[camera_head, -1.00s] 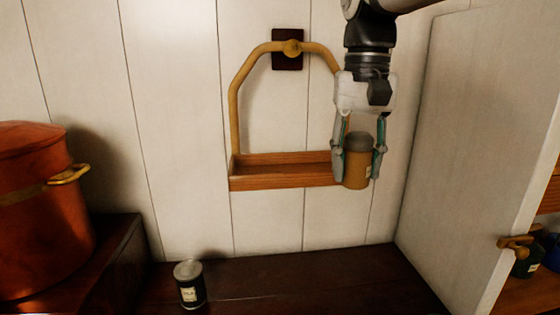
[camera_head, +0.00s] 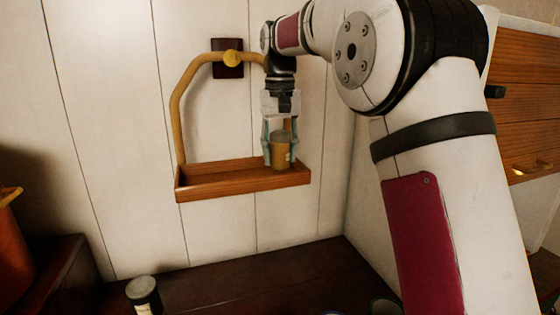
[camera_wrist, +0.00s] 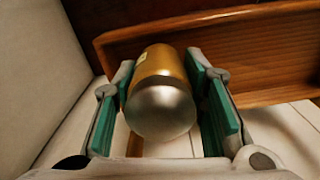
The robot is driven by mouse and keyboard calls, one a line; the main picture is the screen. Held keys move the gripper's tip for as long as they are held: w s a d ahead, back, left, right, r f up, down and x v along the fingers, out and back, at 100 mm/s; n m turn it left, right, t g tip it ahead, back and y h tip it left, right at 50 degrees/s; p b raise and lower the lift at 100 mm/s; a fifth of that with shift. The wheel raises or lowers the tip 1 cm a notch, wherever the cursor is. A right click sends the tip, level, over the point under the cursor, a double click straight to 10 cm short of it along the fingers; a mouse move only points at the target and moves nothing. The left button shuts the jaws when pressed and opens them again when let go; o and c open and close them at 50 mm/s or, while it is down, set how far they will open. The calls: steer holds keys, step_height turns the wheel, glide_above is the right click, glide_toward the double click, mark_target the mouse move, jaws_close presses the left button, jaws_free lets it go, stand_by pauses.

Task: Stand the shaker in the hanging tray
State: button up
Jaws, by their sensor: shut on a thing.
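The shaker (camera_head: 281,152) is an ochre cylinder with a grey domed lid. My gripper (camera_head: 280,145) is shut on its sides and holds it upright. In the head view it shows over the right part of the wooden hanging tray (camera_head: 225,191), its base near the front rim's height. I cannot tell whether the base touches the tray floor. In the wrist view the shaker (camera_wrist: 163,100) lies between the teal finger pads, lid towards the camera, with the tray's wooden wall (camera_wrist: 240,45) beyond it.
The tray hangs from a yellow bent handle (camera_head: 176,120) on a dark wall block (camera_head: 228,70). A dark tin (camera_head: 145,294) stands on the dark counter (camera_head: 230,285) below. A copper pot (camera_head: 12,265) is at the left edge. The left part of the tray is empty.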

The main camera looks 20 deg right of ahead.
mark_target(280, 131)
steer(key=shift+s+f+p, duration=0.15)
steer(key=shift+f+p, duration=0.2)
steer(key=shift+f, duration=0.9)
steer(key=shift+f, duration=0.1)
steer(key=o, duration=1.2)
step_height(280, 131, up, 11)
steer(key=shift+r+b, duration=0.15)
steer(key=shift+b, duration=1)
steer(key=shift+r, duration=0.45)
